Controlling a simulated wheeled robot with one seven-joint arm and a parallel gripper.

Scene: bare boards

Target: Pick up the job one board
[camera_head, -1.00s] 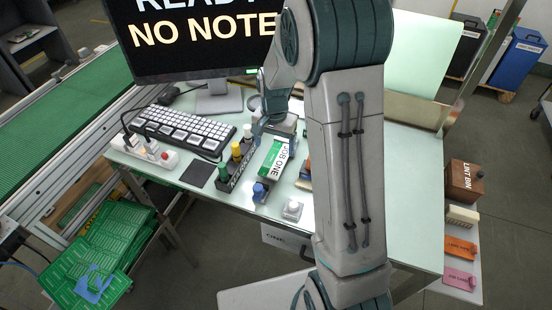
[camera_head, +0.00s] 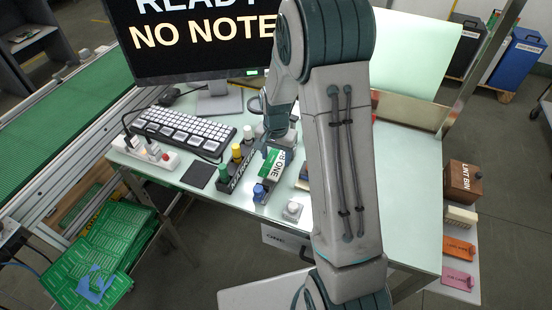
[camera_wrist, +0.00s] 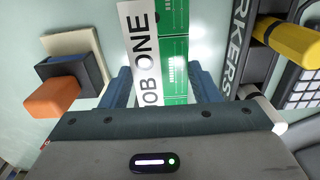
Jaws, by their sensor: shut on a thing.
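The job one board (camera_head: 267,168) is a narrow board with a green circuit face and a white "JOB ONE" label strip. It lies over the pale bench top, just right of the marker rack. In the wrist view the board (camera_wrist: 173,50) runs between two blue fingers. My gripper (camera_wrist: 158,78) is shut on its sides. In the head view my gripper (camera_head: 272,143) covers the far end of the board. I cannot tell whether the board touches the bench.
The marker rack (camera_head: 236,172) with yellow and green caps stands close on the left. A blue-topped item (camera_head: 260,192) and a small white-grey block (camera_head: 292,210) sit near the front edge. A keyboard (camera_head: 184,131) and monitor (camera_head: 200,45) stand behind. An orange-topped block (camera_wrist: 52,98) is beside the gripper.

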